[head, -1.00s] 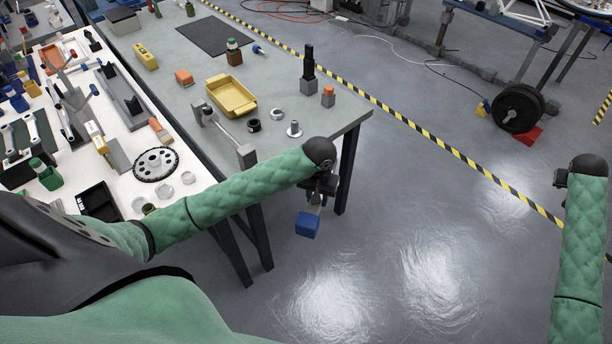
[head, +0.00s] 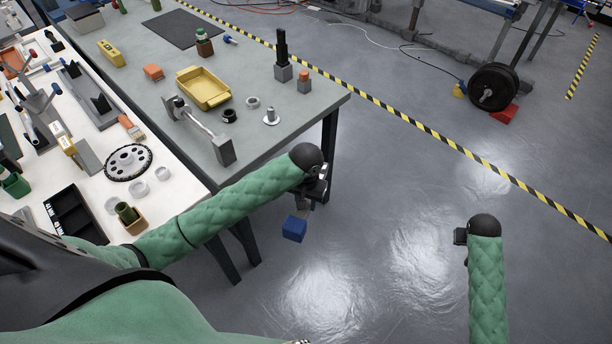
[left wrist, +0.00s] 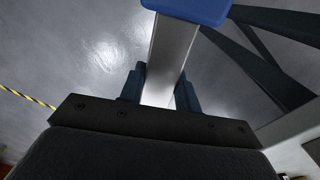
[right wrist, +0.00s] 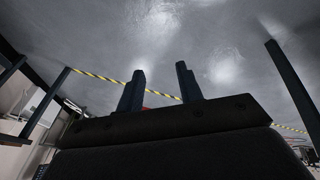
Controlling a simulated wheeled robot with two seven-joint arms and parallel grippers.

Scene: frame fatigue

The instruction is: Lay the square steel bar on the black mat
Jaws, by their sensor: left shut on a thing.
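The black mat (head: 183,29) lies flat and bare near the far end of the grey table. My left gripper (head: 303,201) is beyond the table's near right corner, over the floor. In the left wrist view its fingers (left wrist: 161,92) are shut on a square steel bar (left wrist: 173,50) with a blue end (left wrist: 190,8). In the head view the blue end (head: 294,229) hangs below the gripper; most of the steel is hidden. My right gripper (head: 461,237) is over open floor at the right. Its fingers (right wrist: 160,88) are apart and empty in the right wrist view.
On the grey table (head: 280,135) stand a yellow tray (head: 203,88), a grey metal fixture (head: 222,150), a dark post on a block (head: 282,58) and small parts. A cluttered white bench (head: 85,185) is at left. Floor to the right is clear up to the striped tape (head: 430,135).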

